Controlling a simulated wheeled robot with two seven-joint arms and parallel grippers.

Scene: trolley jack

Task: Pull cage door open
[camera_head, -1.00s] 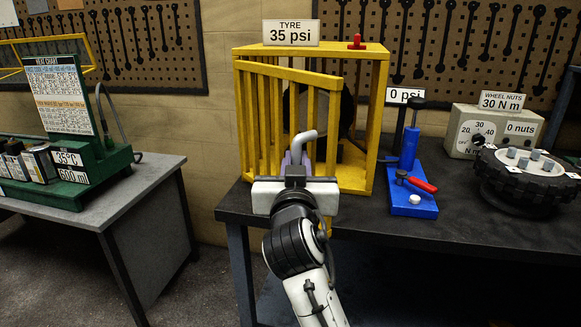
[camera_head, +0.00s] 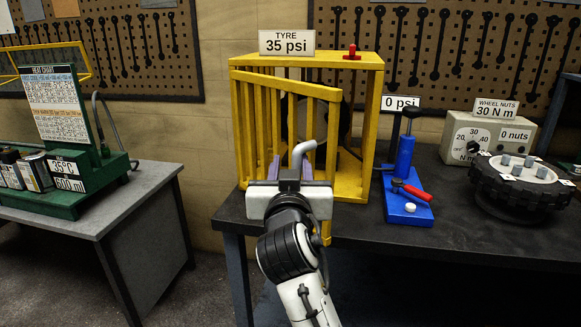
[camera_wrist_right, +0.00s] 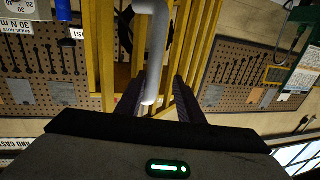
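The yellow cage (camera_head: 370,120) stands on the dark bench. Its yellow barred door (camera_head: 262,130) stands ajar, its right edge swung out toward me past the bench's front edge. A grey bent handle (camera_head: 302,152) sticks out from the door toward me. My right gripper (camera_head: 291,170) is at the handle, its fingers spread apart on either side of it. In the right wrist view the handle (camera_wrist_right: 154,55) comes down between the two dark fingers, with gaps beside it. My left gripper is not in view.
A blue pump (camera_head: 405,165) with a red lever stands right of the cage. A tyre (camera_head: 520,182) and a beige dial box (camera_head: 488,135) are further right. A grey table (camera_head: 120,200) with a green stand is at left. Floor shows between table and bench.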

